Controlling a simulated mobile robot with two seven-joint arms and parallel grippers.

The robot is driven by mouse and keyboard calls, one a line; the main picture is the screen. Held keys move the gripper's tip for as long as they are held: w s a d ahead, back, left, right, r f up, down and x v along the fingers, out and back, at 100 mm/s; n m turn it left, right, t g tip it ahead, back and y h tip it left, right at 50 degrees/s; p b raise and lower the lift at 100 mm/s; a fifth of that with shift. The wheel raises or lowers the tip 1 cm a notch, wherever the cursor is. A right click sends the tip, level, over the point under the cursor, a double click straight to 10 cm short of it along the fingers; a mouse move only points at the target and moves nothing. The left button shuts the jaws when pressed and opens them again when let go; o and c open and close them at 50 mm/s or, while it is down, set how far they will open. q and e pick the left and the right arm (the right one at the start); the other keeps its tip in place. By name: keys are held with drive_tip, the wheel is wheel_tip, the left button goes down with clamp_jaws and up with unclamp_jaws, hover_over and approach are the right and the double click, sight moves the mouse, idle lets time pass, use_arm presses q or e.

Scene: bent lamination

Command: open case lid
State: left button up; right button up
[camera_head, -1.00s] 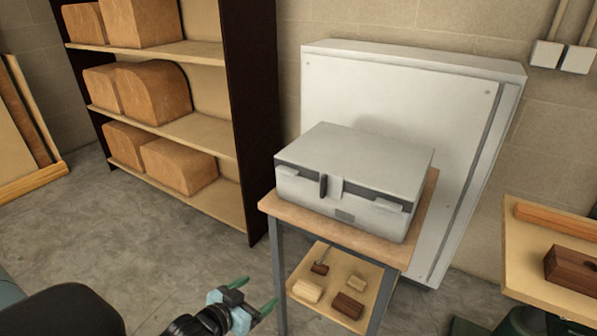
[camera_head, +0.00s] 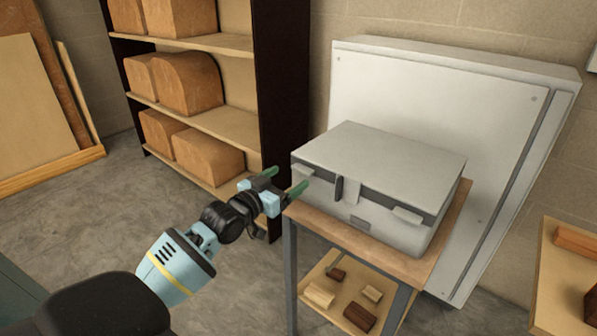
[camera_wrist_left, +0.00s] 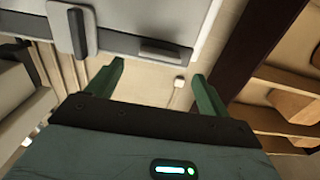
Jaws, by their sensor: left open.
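A light grey case (camera_head: 372,190) with a shut lid (camera_head: 385,160) stands on a small wooden-topped stand. Its front has a dark upright handle (camera_head: 339,189) near the middle and a latch tab on each side, the left one (camera_head: 302,174) and the right one (camera_head: 407,215). My left gripper (camera_head: 286,181) is open and empty beside the case's left front corner, close to the left latch. In the left wrist view, its green fingers (camera_wrist_left: 158,88) point towards the case's front (camera_wrist_left: 150,25), with the dark handle at upper left. My right gripper is not in view.
The stand (camera_head: 440,262) has a lower shelf with several small wood blocks. A large pale panel (camera_head: 440,110) leans on the wall behind. A dark-sided shelf unit (camera_head: 283,110) stands at left. Another bench (camera_head: 560,300) is at right. Grey floor lies open at left.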

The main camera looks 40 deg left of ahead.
sight(306, 166)
use_arm(q)
drive_tip(key=shift+w+d, duration=0.2)
drive_tip(key=shift+w, duration=2.45)
drive_tip(key=shift+c, duration=0.4)
drive_tip(key=c, duration=1.3)
